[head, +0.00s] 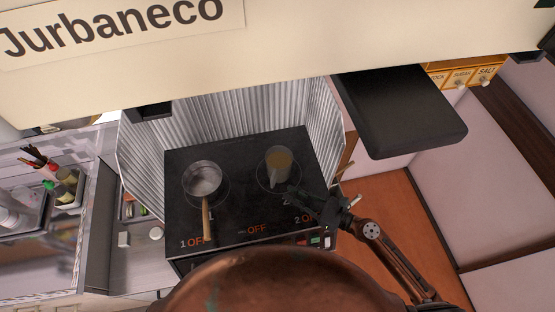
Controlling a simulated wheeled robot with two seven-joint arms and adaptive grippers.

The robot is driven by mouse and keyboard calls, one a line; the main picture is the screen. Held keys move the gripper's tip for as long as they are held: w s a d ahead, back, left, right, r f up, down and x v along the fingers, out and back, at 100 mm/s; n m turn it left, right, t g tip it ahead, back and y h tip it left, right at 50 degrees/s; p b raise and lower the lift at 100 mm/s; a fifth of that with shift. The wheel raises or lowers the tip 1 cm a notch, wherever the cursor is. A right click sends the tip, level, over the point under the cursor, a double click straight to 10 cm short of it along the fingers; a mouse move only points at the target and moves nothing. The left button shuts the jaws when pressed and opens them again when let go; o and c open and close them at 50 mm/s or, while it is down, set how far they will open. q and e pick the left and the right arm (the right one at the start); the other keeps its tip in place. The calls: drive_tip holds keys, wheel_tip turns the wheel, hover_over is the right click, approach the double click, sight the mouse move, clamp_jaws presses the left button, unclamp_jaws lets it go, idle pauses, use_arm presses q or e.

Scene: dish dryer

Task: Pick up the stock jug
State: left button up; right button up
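The stock jug (279,161) stands upright on the right burner of the black stovetop (235,215). It looks like a clear or greyish jug with yellowish-brown liquid, and its pale handle points down and left toward the front. My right gripper (291,192) comes in from the lower right and its dark fingertips are just in front of the jug, close to the handle. I cannot tell whether they touch it, or whether the fingers are open or shut, as they are small and dark against the stove. My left gripper is not in view.
A saucepan (202,178) with a wooden handle sits on the left burner. A corrugated metal splash guard (225,118) surrounds the stove's back and sides. A black panel (400,108) juts out at upper right. A container of bottles (68,188) stands at left.

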sight(273, 186)
drive_tip(key=shift+w+a+r, duration=0.15)
drive_tip(key=shift+w+a, duration=0.15)
drive_tip(key=shift+a, duration=0.1)
drive_tip(key=p+x, duration=0.1)
drive_tip(key=x, duration=0.5)
drive_tip(key=shift+a, duration=0.3)
drive_tip(key=shift+w+a, duration=0.1)
drive_tip(key=shift+a, duration=0.1)
clamp_jaws()
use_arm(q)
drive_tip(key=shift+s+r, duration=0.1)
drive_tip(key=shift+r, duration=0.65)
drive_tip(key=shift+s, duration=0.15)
